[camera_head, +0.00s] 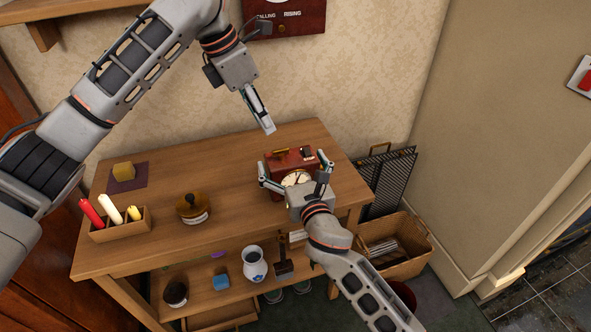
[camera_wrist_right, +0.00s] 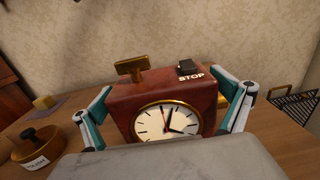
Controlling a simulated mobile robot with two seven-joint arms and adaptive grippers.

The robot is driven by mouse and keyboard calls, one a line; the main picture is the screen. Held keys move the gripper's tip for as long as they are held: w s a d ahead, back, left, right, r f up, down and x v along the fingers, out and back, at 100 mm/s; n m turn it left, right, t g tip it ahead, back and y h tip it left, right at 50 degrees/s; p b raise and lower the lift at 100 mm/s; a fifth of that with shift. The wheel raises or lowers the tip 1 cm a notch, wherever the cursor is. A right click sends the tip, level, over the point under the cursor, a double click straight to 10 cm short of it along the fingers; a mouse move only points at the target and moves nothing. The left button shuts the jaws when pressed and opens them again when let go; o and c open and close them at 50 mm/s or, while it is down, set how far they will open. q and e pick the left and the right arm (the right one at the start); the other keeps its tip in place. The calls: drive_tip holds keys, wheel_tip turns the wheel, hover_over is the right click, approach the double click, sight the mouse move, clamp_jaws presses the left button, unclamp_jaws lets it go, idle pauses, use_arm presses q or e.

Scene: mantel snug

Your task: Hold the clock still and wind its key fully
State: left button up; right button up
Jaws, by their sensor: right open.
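The clock (camera_head: 284,164) is a red-brown box on the table's right part, with a white dial in a brass rim. It fills the middle of the right wrist view (camera_wrist_right: 165,92). Its brass key (camera_wrist_right: 131,67) stands upright on the top left, beside a dark button (camera_wrist_right: 186,67) marked STOP. My right gripper (camera_head: 293,161) is open, one finger on each side of the clock; I cannot tell whether they touch it. My left gripper (camera_head: 267,127) is above and behind the clock, apart from it, pointing down. Its fingers show edge-on, so its opening is unclear.
On the table (camera_head: 235,163) are a brass-coloured round pot (camera_head: 193,207), a candle box (camera_head: 120,228) and a yellow block (camera_head: 124,171) on a dark mat. A lower shelf holds a white vase (camera_head: 255,264) and other items. A black rack (camera_head: 388,180) stands right of the table.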

drive_tip(key=shift+w+a, duration=0.15)
drive_tip(key=shift+w, duration=0.4)
